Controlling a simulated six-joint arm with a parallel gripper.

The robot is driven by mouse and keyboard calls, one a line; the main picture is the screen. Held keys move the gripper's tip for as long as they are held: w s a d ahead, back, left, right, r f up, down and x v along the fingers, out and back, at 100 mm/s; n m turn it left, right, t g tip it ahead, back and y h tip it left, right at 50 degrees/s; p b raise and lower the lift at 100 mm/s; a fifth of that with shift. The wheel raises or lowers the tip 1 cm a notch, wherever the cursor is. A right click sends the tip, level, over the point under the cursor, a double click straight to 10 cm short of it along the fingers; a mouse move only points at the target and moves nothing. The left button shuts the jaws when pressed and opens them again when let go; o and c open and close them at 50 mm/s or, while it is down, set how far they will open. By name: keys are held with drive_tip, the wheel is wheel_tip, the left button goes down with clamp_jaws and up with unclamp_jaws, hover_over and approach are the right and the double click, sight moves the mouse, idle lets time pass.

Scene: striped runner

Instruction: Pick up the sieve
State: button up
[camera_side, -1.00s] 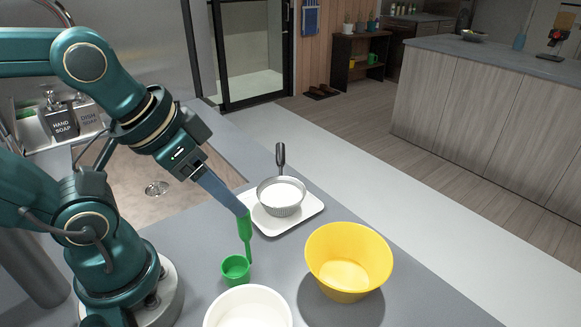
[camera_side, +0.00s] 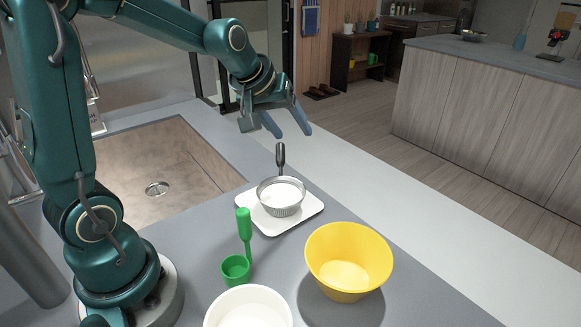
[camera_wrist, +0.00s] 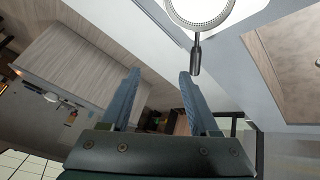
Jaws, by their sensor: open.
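The sieve (camera_side: 281,196) is a round metal mesh bowl with a dark handle pointing to the back. It holds something white, or shows white through its mesh, and rests on a white tray (camera_side: 309,215). In the wrist view, the sieve (camera_wrist: 201,12) is at the top, partly cut off, with its handle pointing down towards the right finger. My gripper (camera_side: 288,131) is open and empty, above and behind the sieve, near the handle's end. Its two blue-grey fingers (camera_wrist: 158,75) are spread apart in the wrist view.
A green scoop (camera_side: 237,267) with an upright handle stands on the grey counter, left of a yellow bowl (camera_side: 349,257). A white bowl (camera_side: 248,307) is at the front. A sink (camera_side: 150,170) lies left of the tray.

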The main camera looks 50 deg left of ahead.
sight(279, 159)
drive_tip(key=a+f, duration=0.2)
drive_tip(key=a+f+n+g, duration=0.1)
drive_tip(key=f, duration=0.2)
drive_tip(key=a+f+n, duration=0.1)
drive_tip(key=a+f, duration=0.1)
drive_tip(key=shift+w+a+f+g, duration=0.15)
drive_tip(key=shift+a+f+g, duration=0.15)
drive_tip(key=shift+f+g, duration=0.1)
drive_tip(key=shift+x, duration=2.35)
drive_tip(key=shift+c, duration=0.4)
clamp_jaws()
